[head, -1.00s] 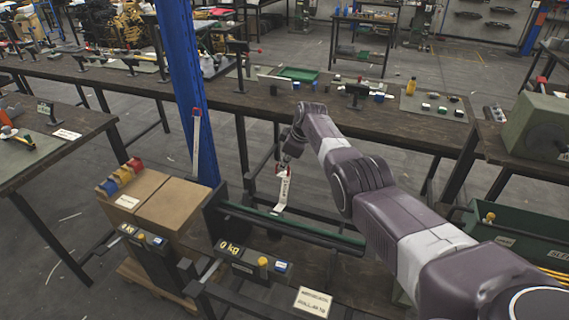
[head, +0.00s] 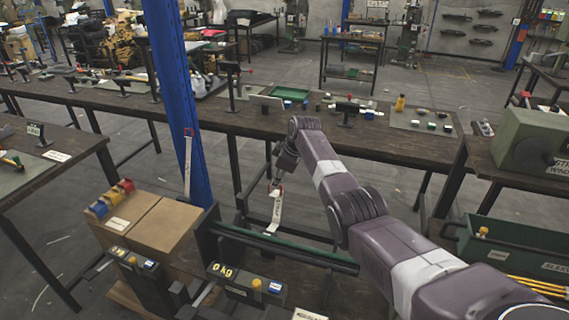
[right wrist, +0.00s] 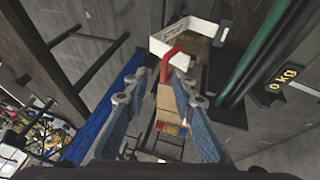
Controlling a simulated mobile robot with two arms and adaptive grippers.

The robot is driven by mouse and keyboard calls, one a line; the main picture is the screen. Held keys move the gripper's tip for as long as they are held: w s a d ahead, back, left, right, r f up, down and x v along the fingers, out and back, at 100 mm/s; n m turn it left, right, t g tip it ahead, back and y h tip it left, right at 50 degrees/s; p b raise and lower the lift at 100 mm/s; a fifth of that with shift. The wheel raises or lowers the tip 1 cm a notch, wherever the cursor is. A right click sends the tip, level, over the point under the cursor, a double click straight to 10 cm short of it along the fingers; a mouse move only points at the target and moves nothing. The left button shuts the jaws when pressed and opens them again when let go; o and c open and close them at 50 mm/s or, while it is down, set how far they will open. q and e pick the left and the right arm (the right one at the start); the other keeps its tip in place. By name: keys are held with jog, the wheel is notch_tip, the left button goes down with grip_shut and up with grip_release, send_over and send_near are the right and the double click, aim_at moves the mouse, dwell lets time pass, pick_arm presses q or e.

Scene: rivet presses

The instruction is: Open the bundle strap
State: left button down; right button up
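A white strap (head: 276,209) with printed lettering and a red tab hangs from the wrist end of my right arm, above the green rail. In the right wrist view the white strap (right wrist: 183,36) bends around beyond the fingertips, with its red handle (right wrist: 168,62) near the gap between them. My right gripper (right wrist: 157,88) has its two blue-grey fingers apart; whether they touch the red handle I cannot tell. In the head view my right gripper (head: 276,181) is small and partly hidden by the wrist. My left gripper is out of view.
Cardboard boxes (head: 160,224) with coloured clips on top stand left of the rail. A second white strap (head: 187,165) with a red tip is by the blue column (head: 170,80). Black scale units, one reading 0 kg (head: 222,270), stand in front. A long workbench (head: 230,117) crosses behind.

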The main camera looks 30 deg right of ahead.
jog(key=v, duration=1)
jog(key=shift+r, duration=0.15)
jog(key=shift+w+a, duration=0.1)
